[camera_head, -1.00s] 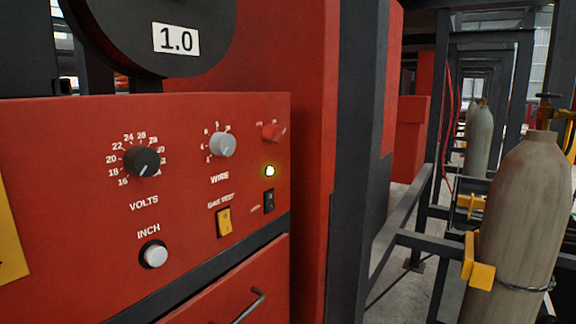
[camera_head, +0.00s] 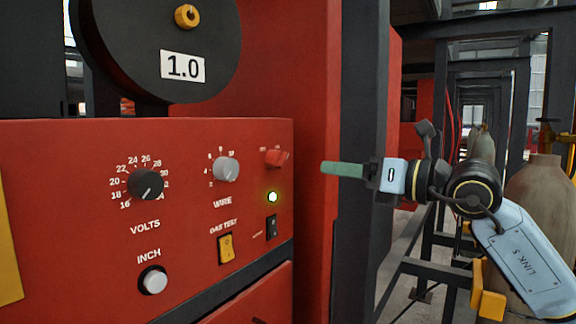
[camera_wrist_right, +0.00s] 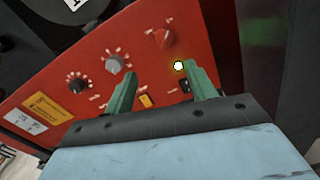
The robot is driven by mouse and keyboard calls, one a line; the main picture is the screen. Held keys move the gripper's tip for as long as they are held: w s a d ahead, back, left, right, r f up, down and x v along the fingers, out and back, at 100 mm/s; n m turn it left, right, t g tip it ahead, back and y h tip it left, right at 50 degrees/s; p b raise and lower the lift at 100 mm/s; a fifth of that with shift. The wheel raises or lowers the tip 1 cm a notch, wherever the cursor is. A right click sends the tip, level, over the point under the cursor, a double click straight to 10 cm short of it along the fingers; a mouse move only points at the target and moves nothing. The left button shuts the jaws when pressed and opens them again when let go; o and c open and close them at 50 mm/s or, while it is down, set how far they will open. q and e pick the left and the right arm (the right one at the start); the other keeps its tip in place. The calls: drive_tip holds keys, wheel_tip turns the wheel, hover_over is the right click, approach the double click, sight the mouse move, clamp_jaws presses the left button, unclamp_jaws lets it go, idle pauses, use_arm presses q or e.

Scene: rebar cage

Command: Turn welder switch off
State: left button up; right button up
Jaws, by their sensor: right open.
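The red welder panel (camera_head: 80,240) fills the left of the head view. My left gripper is out of view.
The panel also carries a volts knob (camera_head: 145,184), a wire knob (camera_head: 226,169), a yellow gas test switch (camera_head: 226,249) and an inch button (camera_head: 153,280). A dark post (camera_head: 357,90) stands behind my right gripper. A gas cylinder (camera_head: 535,190) is at right.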

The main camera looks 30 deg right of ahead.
sight(285, 161)
drive_tip(key=shift+h, duration=0.5)
drive_tip(key=p+x, duration=0.2)
drive_tip(key=x, duration=0.1)
drive_tip(key=p+x, duration=0.2)
drive_tip(key=x, duration=0.2)
drive_tip(key=r+p+x, duration=0.1)
drive_tip(key=p+x, duration=0.1)
drive_tip(key=x, duration=0.2)
drive_tip(key=shift+w+d, duration=0.15)
drive_tip(key=shift+w, duration=0.1)
drive_tip(key=shift+p+x, duration=0.5)
drive_tip(key=shift+x, duration=0.3)
drive_tip(key=shift+f, duration=0.15)
drive_tip(key=c, duration=1)
